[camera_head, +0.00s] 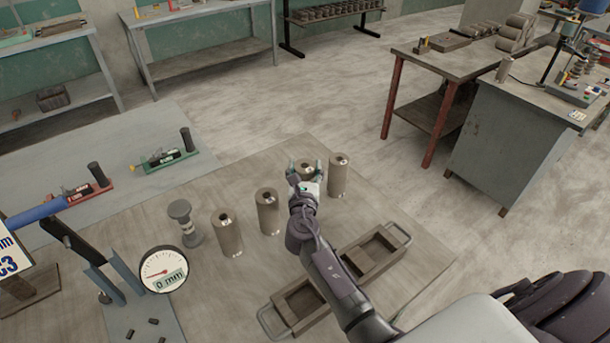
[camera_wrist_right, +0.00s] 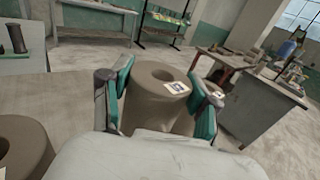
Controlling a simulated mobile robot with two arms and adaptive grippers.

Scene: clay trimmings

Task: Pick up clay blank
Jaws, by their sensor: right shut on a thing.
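Several brown clay blanks, upright cylinders with a hole in the top and a small label, stand in a row on the table (camera_head: 120,240). My right gripper (camera_head: 307,172) is shut on one clay blank (camera_head: 306,165), third from the left. In the right wrist view this clay blank (camera_wrist_right: 152,105) is between the two teal finger pads. Its lower part is hidden by my gripper. Two blanks, (camera_head: 227,235) and (camera_head: 268,212), stand to its left, and another blank (camera_head: 339,175) stands close on its right. My left gripper is not in view.
A wooden tray with handles and two compartments (camera_head: 335,279) lies under my right arm. A grey knobbed piece (camera_head: 185,222), a dial gauge (camera_head: 163,270) and two clamp tools, green (camera_head: 165,158) and red (camera_head: 88,190), are at left. Other benches stand beyond open floor.

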